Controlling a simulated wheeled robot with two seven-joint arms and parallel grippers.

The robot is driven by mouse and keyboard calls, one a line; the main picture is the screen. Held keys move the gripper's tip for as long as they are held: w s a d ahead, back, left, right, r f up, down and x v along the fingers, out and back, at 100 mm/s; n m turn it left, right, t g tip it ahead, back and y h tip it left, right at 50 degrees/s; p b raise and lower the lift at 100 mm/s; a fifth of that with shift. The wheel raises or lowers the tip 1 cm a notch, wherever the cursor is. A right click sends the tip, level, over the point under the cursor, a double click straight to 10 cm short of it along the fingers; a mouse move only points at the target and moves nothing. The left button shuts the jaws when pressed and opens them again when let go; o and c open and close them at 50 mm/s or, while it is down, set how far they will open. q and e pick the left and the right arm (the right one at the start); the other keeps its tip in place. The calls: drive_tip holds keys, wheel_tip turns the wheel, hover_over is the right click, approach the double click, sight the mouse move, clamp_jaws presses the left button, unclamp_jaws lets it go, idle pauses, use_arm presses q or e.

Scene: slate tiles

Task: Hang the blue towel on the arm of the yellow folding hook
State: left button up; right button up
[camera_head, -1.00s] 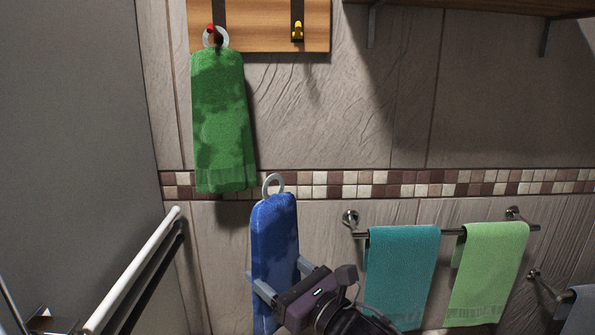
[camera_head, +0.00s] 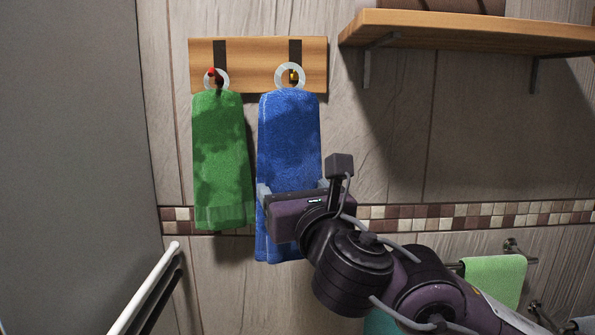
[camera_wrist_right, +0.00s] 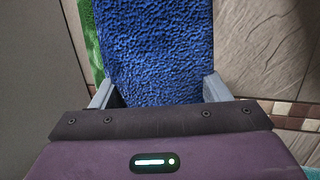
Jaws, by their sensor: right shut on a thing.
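The blue towel (camera_head: 290,130) hangs upright below its white ring (camera_head: 280,78). The yellow folding hook (camera_head: 293,75) shows inside the ring's opening; I cannot tell whether the ring rests on its arm or is just in front of it. My right gripper (camera_head: 292,190) is shut on the towel's lower middle, a finger at each side edge. The right wrist view shows the blue cloth between both fingers (camera_wrist_right: 160,90). My left gripper is not in view.
A green towel (camera_head: 222,150) hangs by its ring on a red hook (camera_head: 212,73) just left. Both hooks are on a wooden board (camera_head: 255,60). A wooden shelf (camera_head: 450,28) juts out at upper right. A white rail (camera_head: 145,288) is at lower left.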

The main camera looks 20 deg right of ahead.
drive_tip(key=shift+s+d+r+m+h, duration=0.15)
drive_tip(key=shift+r, duration=0.3)
drive_tip(key=shift+s+d+r+m+h, duration=0.1)
drive_tip(key=shift+r+m+h, duration=0.05)
drive_tip(key=shift+r, duration=0.25)
drive_tip(key=shift+d+r, duration=0.15)
drive_tip(key=shift+r, duration=0.05)
drive_tip(key=shift+w+d+f+b, duration=0.15)
drive_tip(key=shift+w+b, duration=0.2)
drive_tip(key=shift+w, duration=0.2)
drive_tip(key=shift+w+d+f+b, duration=0.15)
drive_tip(key=shift+w+b, duration=0.15)
drive_tip(key=shift+w, duration=0.2)
drive_tip(key=w+d+f+b, duration=0.1)
drive_tip(key=w+d+b, duration=0.1)
drive_tip(key=w, duration=0.6)
drive_tip(key=shift+w+d+b, duration=0.25)
drive_tip(key=shift+w+b, duration=0.1)
drive_tip(key=shift+b, duration=0.5)
